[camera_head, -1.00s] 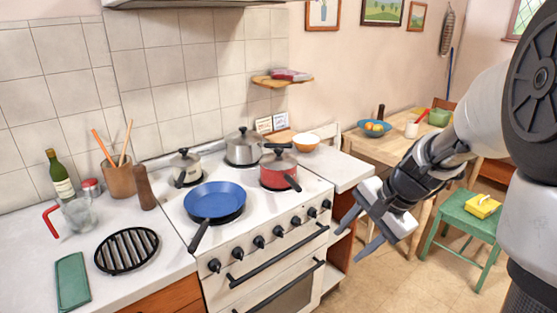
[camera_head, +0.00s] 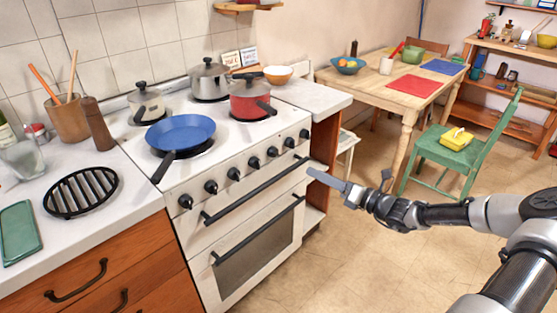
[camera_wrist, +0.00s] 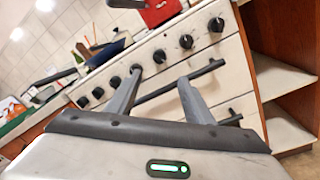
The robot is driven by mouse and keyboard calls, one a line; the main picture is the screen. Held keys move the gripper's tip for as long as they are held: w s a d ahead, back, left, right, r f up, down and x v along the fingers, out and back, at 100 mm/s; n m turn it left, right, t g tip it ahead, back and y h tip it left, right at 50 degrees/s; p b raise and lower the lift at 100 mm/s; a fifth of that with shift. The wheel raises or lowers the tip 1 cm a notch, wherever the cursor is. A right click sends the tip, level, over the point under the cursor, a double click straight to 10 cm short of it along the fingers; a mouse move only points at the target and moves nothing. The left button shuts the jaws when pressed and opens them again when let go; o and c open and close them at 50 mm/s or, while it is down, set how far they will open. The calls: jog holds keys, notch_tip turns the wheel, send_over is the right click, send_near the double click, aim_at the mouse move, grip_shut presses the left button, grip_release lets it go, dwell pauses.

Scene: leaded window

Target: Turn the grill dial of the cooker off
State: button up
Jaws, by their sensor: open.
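The white cooker (camera_head: 255,200) stands at centre-left in the head view, with a row of several black dials (camera_head: 233,174) along its front panel. The dials also show in the wrist view (camera_wrist: 186,41). I cannot read any markings, so which is the grill dial and how it is set cannot be told. My gripper (camera_head: 348,182) is in front of the cooker's right side, apart from it and empty. In the wrist view its two fingers (camera_wrist: 160,78) are spread and point toward the cooker front; one fingertip overlaps a dial in the picture.
A black oven handle (camera_head: 258,190) sticks out below the dials. A blue pan (camera_head: 180,132), a red pot (camera_head: 250,98) and grey pots stand on the hob. A green chair (camera_head: 460,150) stands behind my arm. The floor before the cooker is clear.

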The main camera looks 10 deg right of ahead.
aim_at(278, 156)
jog(key=b+x, duration=0.3)
jog(key=x, duration=1.3)
jog(key=shift+a, duration=0.15)
jog(key=c, duration=1)
